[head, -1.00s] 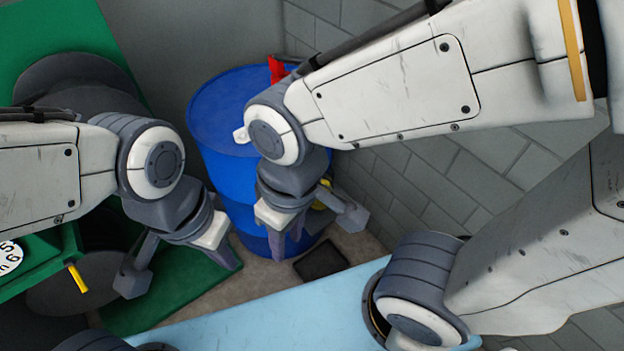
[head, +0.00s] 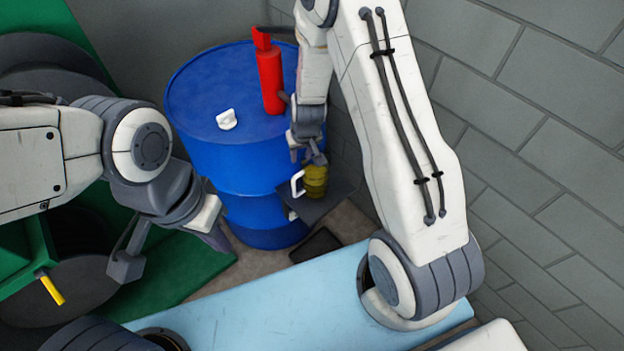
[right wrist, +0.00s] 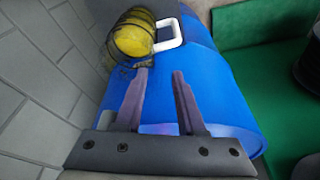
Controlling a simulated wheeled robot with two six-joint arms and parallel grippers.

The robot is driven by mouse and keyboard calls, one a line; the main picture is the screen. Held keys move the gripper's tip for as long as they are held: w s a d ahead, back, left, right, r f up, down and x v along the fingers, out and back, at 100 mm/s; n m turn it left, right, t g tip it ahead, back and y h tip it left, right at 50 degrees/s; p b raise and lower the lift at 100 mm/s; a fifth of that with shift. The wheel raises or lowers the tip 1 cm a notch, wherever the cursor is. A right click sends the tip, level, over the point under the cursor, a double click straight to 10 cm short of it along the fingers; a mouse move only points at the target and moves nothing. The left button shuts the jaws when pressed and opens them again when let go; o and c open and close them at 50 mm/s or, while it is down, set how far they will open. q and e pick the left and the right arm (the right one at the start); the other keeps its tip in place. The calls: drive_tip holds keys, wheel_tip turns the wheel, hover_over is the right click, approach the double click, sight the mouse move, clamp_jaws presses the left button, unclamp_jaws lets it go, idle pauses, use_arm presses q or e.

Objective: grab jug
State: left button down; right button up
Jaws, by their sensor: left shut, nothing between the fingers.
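The jug is yellow with a white handle. It shows in the head view (head: 315,184) at the right side of the blue barrel, by a dark plate, its handle to the left. In the right wrist view the jug (right wrist: 132,38) lies ahead of the fingertips, with dark thin strands around it and its handle to the right. My right gripper (right wrist: 160,73) is open and empty, its fingers pointing toward the jug. In the head view the right gripper (head: 316,158) is just above the jug. My left gripper (head: 219,240) is shut and empty, left of the barrel.
The blue barrel (head: 212,157) carries a red cylinder (head: 268,78) and a small white piece (head: 226,119). Grey block walls (head: 540,130) stand close on the right. A light blue surface (head: 270,300) lies in front. Green equipment with a yellow handle (head: 51,289) is at left.

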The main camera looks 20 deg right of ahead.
drive_tip(key=b, duration=0.3)
hover_over(302, 169)
drive_tip(key=s, duration=0.2)
wheel_tip(302, 169, down, 6)
drive_tip(key=shift+d, duration=0.15)
drive_tip(key=x, duration=0.5)
drive_tip(key=shift+w+f, duration=0.3)
clamp_jaws()
idle(0.5)
